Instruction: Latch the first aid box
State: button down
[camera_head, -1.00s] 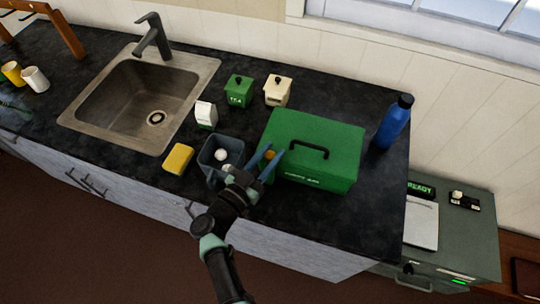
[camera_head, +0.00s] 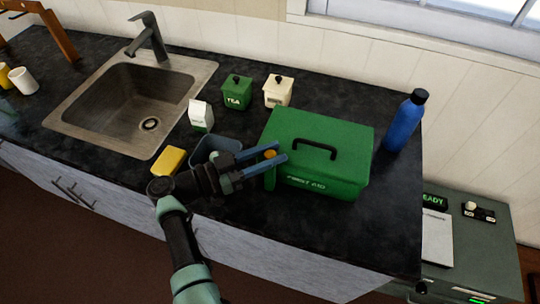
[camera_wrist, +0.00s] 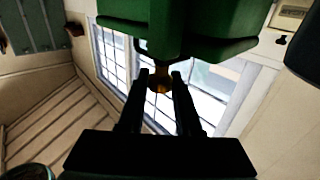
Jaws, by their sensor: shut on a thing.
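The green first aid box (camera_head: 318,150) stands on the dark counter with its lid down and a black handle on top. An orange knob (camera_head: 270,154) sits at its left end, above a green upright piece. My gripper (camera_head: 280,152) comes in from the left, its two blue fingers on either side of the knob, shut on it. In the wrist view, the knob (camera_wrist: 158,80) shows between the dark fingertips (camera_wrist: 160,76), just below the green box (camera_wrist: 185,30). The latch's engagement cannot be made out.
A grey bin (camera_head: 208,148) and a yellow sponge (camera_head: 169,160) are close to my arm. A blue bottle (camera_head: 406,122) stands right of the box. A tea canister (camera_head: 237,92), a cream canister (camera_head: 278,91) and a carton (camera_head: 201,115) stand behind. The sink (camera_head: 135,95) is left.

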jog(key=shift+r, duration=0.1)
jog(key=c, duration=0.6)
grip_release()
jog(key=b+v, duration=0.3)
jog(key=v, duration=1)
